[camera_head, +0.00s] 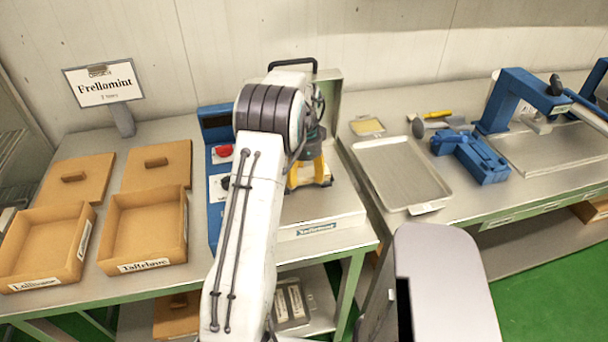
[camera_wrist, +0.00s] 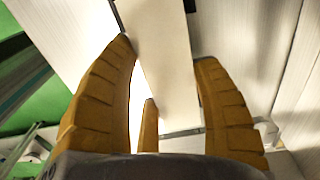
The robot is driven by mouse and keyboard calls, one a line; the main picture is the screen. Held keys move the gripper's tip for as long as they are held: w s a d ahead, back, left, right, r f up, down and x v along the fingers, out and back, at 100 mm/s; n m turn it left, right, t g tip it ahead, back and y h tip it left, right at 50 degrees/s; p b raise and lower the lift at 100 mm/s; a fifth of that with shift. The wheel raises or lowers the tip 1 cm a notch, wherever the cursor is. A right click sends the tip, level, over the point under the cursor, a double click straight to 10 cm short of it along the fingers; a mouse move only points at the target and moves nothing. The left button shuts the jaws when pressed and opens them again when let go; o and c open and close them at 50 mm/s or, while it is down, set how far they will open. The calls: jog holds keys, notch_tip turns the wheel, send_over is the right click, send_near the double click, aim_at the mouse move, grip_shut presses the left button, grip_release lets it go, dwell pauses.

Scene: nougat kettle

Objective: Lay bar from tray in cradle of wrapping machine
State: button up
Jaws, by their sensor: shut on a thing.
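My gripper (camera_head: 308,172), with yellow fingers, points down over the wrapping machine's pale base (camera_head: 340,214), which has a label on its front. In the wrist view my gripper (camera_wrist: 165,62) is shut on a long cream bar (camera_wrist: 162,40), with fingers on both sides of it. I cannot make out the bar in the head view, and my arm and gripper hide the cradle there. The machine's blue panel (camera_head: 214,165) with a red button stands at left. The metal tray (camera_head: 397,170) to the right looks empty.
Two open wooden boxes (camera_head: 104,250) and their lids (camera_head: 152,178) are at left, near a sign (camera_head: 104,84). A blue tool (camera_head: 470,157), a yellow-handled tool (camera_head: 438,114) and a blue press (camera_head: 513,100) are at right. A wall closes the back.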

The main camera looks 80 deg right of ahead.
jog(key=shift+f+b, duration=0.3)
jog(key=shift+f, duration=0.2)
dwell(0.9)
jog(key=o, duration=1.6)
jog(key=shift+c, duration=0.2)
jog(key=shift+r, duration=0.15)
jog(key=shift+r+p, duration=3.15)
jog(key=shift+r, duration=0.75)
